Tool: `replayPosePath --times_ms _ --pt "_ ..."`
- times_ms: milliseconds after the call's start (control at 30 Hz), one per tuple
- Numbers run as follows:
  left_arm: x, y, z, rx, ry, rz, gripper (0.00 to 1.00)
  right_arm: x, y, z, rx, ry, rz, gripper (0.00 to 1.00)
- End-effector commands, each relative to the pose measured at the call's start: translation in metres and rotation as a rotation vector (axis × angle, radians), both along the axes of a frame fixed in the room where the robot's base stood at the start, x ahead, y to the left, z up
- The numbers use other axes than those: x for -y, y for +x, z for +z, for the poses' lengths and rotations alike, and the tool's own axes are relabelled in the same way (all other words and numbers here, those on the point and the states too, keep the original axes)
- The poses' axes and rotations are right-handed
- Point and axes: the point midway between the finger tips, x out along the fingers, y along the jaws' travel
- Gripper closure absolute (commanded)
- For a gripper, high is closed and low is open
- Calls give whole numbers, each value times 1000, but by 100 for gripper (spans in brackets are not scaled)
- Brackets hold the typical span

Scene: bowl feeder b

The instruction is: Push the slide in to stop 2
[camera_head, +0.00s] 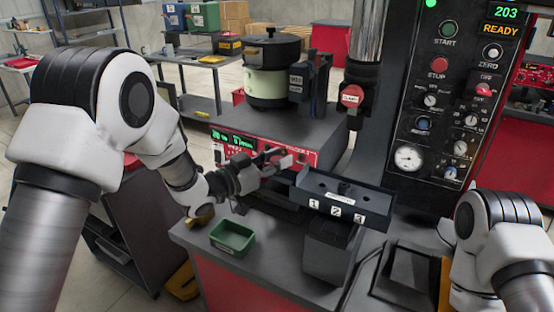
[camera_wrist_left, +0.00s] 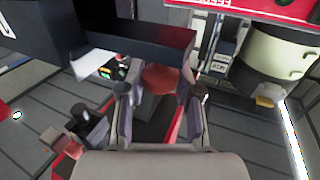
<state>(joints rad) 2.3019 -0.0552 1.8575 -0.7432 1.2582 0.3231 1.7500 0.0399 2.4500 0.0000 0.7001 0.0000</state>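A dark box-shaped slide unit (camera_head: 345,198) stands on a dark post on the bench. White labels 1, 2 and 3 run along its front, and a small labelled block (camera_head: 342,188) shows on its top. Which part slides, and its present stop, I cannot tell. My left gripper (camera_head: 284,160) is just left of the unit, apparently empty. In the left wrist view its two fingers (camera_wrist_left: 160,92) are apart. A red rounded thing (camera_wrist_left: 160,78) shows between them below a dark box wall (camera_wrist_left: 130,38); contact is unclear. My right gripper is out of view; only its arm shows.
A green tray (camera_head: 232,237) sits on the bench front. A red feeder controller (camera_head: 300,158) and a bowl feeder (camera_head: 268,85) stand behind the gripper. A tall control panel (camera_head: 450,110) and a metal column (camera_head: 367,35) rise at the right.

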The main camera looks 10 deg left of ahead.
Motion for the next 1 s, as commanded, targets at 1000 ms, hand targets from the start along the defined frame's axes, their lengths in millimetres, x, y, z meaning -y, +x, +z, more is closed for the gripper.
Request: replayPosePath --times_ms 1000 --pt "-79 -84 0 -1 -4 3 40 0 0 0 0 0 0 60"
